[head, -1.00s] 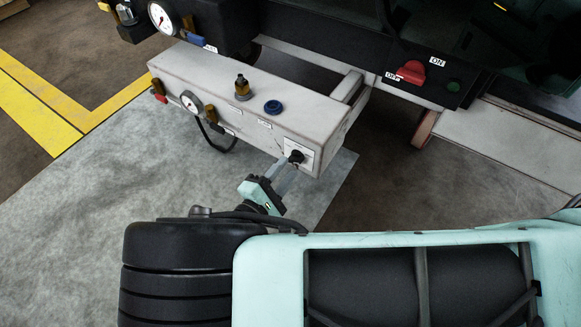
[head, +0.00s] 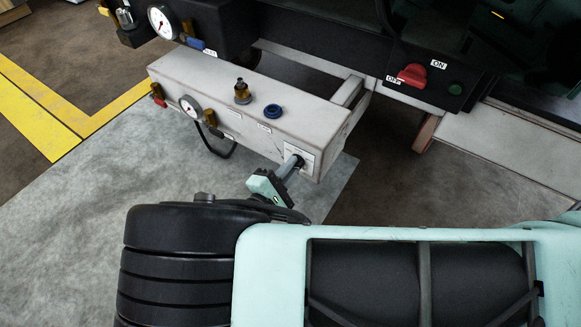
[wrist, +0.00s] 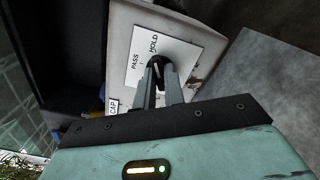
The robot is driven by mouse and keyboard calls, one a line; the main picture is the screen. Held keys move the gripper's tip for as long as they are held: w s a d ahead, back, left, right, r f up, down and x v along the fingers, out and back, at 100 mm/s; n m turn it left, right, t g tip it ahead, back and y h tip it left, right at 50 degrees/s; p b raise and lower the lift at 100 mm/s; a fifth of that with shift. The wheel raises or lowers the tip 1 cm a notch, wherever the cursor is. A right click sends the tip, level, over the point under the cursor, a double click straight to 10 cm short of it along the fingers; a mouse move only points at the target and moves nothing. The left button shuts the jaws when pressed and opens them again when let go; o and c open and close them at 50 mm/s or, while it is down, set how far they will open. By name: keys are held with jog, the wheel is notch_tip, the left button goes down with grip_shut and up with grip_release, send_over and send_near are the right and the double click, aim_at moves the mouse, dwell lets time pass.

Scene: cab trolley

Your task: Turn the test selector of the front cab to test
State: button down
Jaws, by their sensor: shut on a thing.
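Which position the knob points to cannot be told.
A red ON/OFF switch (head: 412,75) is on the dark panel behind right. Floor in front is clear.

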jog(key=shift+r+n+p, duration=0.1)
jog(key=shift+n+p, duration=0.2)
jog(key=shift+p, duration=0.05)
jog(key=shift+s+f+n+p, duration=0.1)
jog(key=shift+n+p, duration=1.95)
jog(key=shift+n, duration=3.8)
jog(key=shift+f+n+p, duration=0.1)
jog(key=shift+n+p, duration=1.9)
jog(key=shift+n, duration=3.85)
jog(key=c, duration=1.5)
grip_release()
